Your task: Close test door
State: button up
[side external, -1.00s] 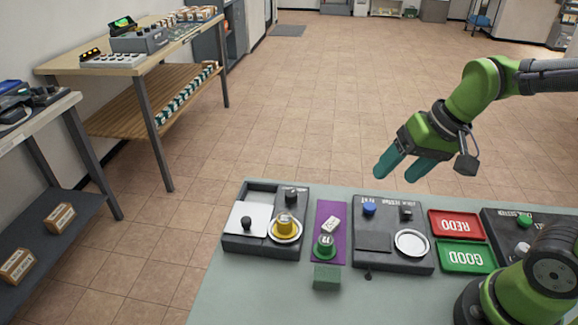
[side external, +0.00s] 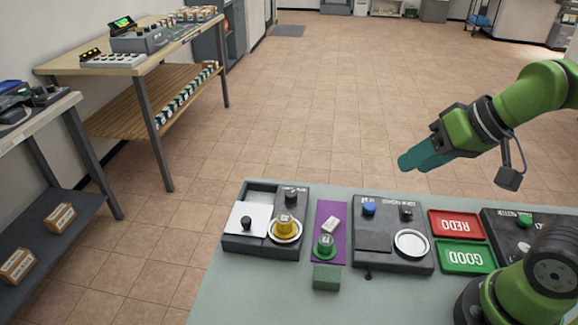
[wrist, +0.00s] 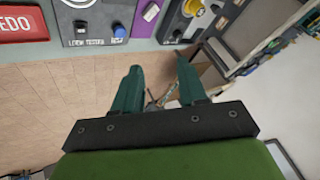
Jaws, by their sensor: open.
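The side external view shows a dark box on the left with a white sliding panel (side external: 246,218) with a black knob, beside an open recess. A yellow part (side external: 284,223) sits on this box's white round plate. A second dark box (side external: 414,265) at the middle has a blue button, a black knob, a dark flat panel (side external: 374,242) and a bare white disc (side external: 411,243). I cannot tell which panel is the test door. My gripper (side external: 412,162) is open and empty above the bench's far edge, apart from both boxes. Its fingers also show in the wrist view (wrist: 158,68).
A purple mat (side external: 318,213) holds a green part (side external: 324,246) and a small white block. A green block (side external: 326,277) lies in front. Red REDO (side external: 455,224) and green GOOD (side external: 466,257) trays stand right of the middle box. The bench's front left (side external: 250,295) is clear.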

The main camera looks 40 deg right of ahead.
aim_at(254, 204)
jog(key=a+f+n+g, duration=0.1)
jog(key=a, duration=0.1)
jog(key=w+a+f+n, duration=0.1)
jog(key=a+f+n, duration=0.1)
jog(key=a+f+n+g, duration=0.1)
jog(key=a, duration=0.1)
jog(key=shift+w+a+f+n+g, duration=0.3)
jog(key=shift+w+f+n, duration=0.05)
jog(key=shift+f+n, duration=0.05)
grip_shut()
jog(key=w+a+f+n+t, duration=0.1)
jog(key=w+a+f+n, duration=0.25)
jog(key=a+n, duration=0.3)
jog(key=w+a+f+n+t, duration=0.2)
jog(key=w+a+n, duration=0.25)
jog(key=a, duration=0.35)
jog(key=shift+n, duration=0.4)
jog(key=x, duration=1)
jog(key=shift+w+d, duration=0.25)
jog(key=shift+w, duration=0.5)
jog(key=shift+w+d, duration=0.25)
jog(key=shift+w, duration=0.5)
jog(key=w+d, duration=0.6)
jog(key=shift+w+d, duration=0.15)
jog(key=shift+d, duration=0.05)
